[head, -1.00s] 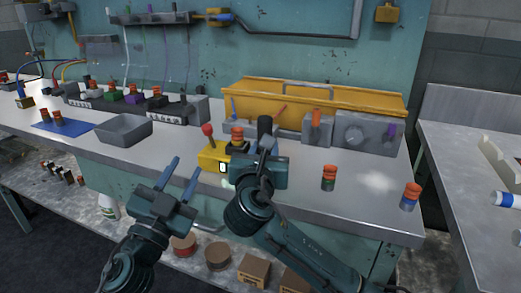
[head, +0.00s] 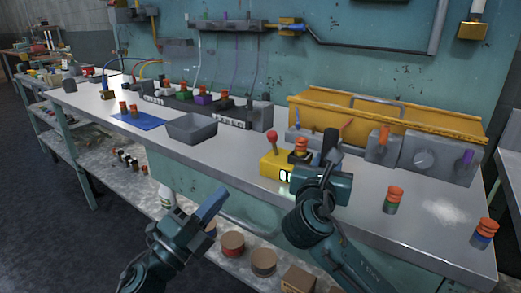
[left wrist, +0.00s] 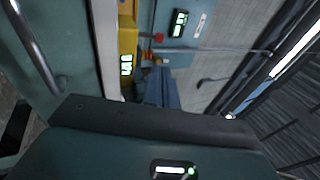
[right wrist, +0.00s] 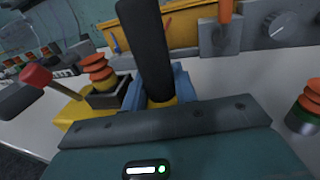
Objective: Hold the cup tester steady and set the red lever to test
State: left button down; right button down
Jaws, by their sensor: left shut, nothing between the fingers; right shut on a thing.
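The yellow cup tester (head: 270,168) stands near the bench's front edge, with a lit display on its front. Its red-knobbed lever (head: 272,137) stands up at the left side, tilted left in the right wrist view (right wrist: 36,77). An orange ribbed cup (head: 300,145) sits in its dark socket. My right gripper (right wrist: 158,88) is shut on a black upright handle (right wrist: 142,40) that has yellow at its foot. My left gripper (head: 212,205) is shut and empty, in front of the bench and lower left of the tester. The left wrist view shows the tester's yellow side (left wrist: 127,40).
A grey tray (head: 192,128) and a blue mat (head: 137,120) lie left of the tester. Striped cups (head: 393,200) stand to the right. A yellow toolbox (head: 400,115) and a grey panel with a dial (head: 424,158) stand behind. Free bench lies between tray and tester.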

aim_at(269, 139)
pick_arm(q)
jog(key=shift+w, duration=0.1)
jog(key=x, duration=1.4)
jog(key=shift+r, duration=0.15)
